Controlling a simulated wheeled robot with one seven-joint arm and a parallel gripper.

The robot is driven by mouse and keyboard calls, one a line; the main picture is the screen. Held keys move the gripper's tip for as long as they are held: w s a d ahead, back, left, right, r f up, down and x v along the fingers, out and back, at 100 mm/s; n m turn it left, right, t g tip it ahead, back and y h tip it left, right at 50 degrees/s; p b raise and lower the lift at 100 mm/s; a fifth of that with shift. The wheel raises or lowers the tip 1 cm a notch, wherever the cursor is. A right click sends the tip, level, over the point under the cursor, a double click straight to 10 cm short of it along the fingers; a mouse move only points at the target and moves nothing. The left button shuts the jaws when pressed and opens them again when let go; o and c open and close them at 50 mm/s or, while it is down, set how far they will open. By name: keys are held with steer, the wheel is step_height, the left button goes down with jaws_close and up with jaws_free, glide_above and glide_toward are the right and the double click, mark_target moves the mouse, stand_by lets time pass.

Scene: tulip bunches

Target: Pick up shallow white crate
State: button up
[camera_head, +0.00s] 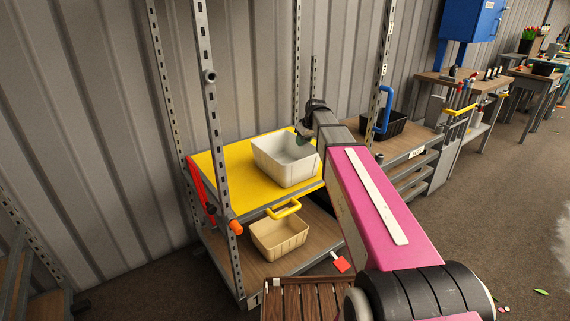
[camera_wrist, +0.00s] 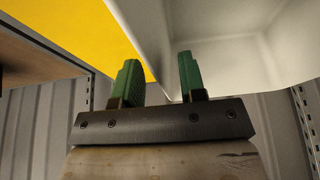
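The white crate (camera_head: 268,163) stands upright on the yellow top shelf (camera_head: 222,177) of a metal rack. My gripper (camera_head: 303,139) is at the crate's far right side, by its rim, and is partly hidden by my own arm. In the wrist view, the two green fingers of my gripper (camera_wrist: 160,72) are apart. One wall of the white crate (camera_wrist: 245,60) runs up between them. The left finger shows against the yellow surface, and the right finger against the crate. I cannot tell whether either finger touches the wall.
A beige crate (camera_head: 277,240) sits on the lower wooden shelf, below a yellow handle (camera_head: 284,208). A rack post (camera_head: 213,120) stands at the front left. A black crate (camera_head: 388,126) is on the bench to the right. A slatted brown wooden piece (camera_head: 300,300) is at the bottom.

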steer(key=shift+x, duration=0.85)
jaws_close()
stand_by(0.8)
